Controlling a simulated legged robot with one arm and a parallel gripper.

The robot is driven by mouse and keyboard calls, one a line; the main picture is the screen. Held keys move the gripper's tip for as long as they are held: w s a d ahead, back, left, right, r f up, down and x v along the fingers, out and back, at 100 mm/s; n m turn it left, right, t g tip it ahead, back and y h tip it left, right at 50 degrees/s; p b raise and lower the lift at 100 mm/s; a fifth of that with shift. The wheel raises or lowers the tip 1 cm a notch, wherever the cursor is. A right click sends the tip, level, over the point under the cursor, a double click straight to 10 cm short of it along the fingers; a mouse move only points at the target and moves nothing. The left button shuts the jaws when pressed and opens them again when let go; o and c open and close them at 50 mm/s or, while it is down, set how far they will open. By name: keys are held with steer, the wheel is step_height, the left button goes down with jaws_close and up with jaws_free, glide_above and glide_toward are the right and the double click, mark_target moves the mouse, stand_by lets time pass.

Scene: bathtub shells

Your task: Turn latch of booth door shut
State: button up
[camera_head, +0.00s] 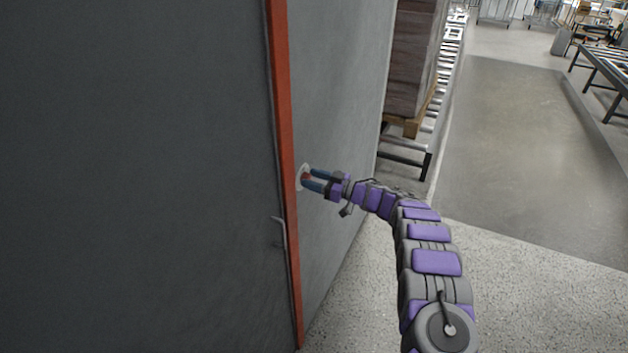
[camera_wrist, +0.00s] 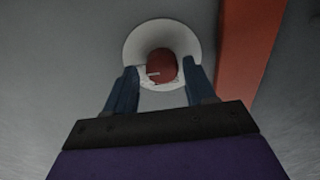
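The latch is a round white plate (camera_head: 301,171) with a red knob (camera_wrist: 161,66) at its centre. It sits on the grey wall panel just right of the orange-red edge strip (camera_head: 283,150) in the head view. In the wrist view the white plate (camera_wrist: 139,42) is at top centre. My gripper (camera_head: 309,179) reaches the latch from the right. In the wrist view its two blue fingers (camera_wrist: 160,72) stand on either side of the red knob, with a visible gap on each side. The gripper is open. Whether the fingertips touch the plate is hard to tell.
A dark grey panel (camera_head: 130,180) fills the left, with a small grey handle (camera_head: 281,232) near the strip. Behind, a stacked load (camera_head: 413,60) on a pallet stands at a roller conveyor (camera_head: 405,160). The floor (camera_head: 530,150) to the right is clear.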

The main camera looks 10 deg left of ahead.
steer(key=shift+c, duration=1.4)
steer(key=shift+s+a, duration=0.1)
steer(key=shift+a, duration=0.1)
steer(key=c, duration=0.3)
steer(key=shift+c, duration=1.3)
